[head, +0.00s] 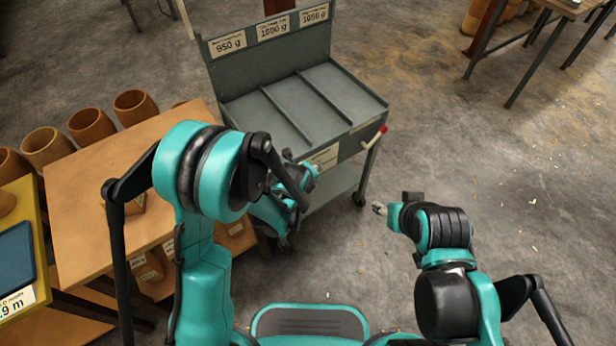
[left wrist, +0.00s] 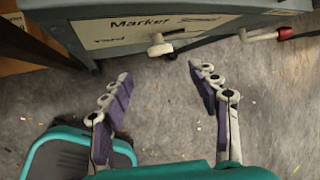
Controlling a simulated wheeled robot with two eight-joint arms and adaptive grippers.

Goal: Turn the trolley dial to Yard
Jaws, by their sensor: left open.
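The grey trolley (head: 290,100) stands ahead of me with its front towards me. In the left wrist view its front carries a pale label plate (left wrist: 190,24) reading "Market" and, at the left, a smaller "Yard". A cream dial knob (left wrist: 160,45) sticks out below the word "Market". My left gripper (left wrist: 160,75) is open, its two fingers spread either side of the knob's line, with the knob beyond the tips and not touched. In the head view my left gripper (head: 312,170) is partly hidden by my arm. My right gripper (head: 380,209) hangs over the floor, too small to judge.
A red-tipped lever (head: 375,138) juts from the trolley's right side. A wooden table (head: 95,195) stands at the left, with clay drum bodies (head: 90,125) behind and below it. Bare concrete floor (head: 470,150) lies open to the right. Other tables stand at the far right.

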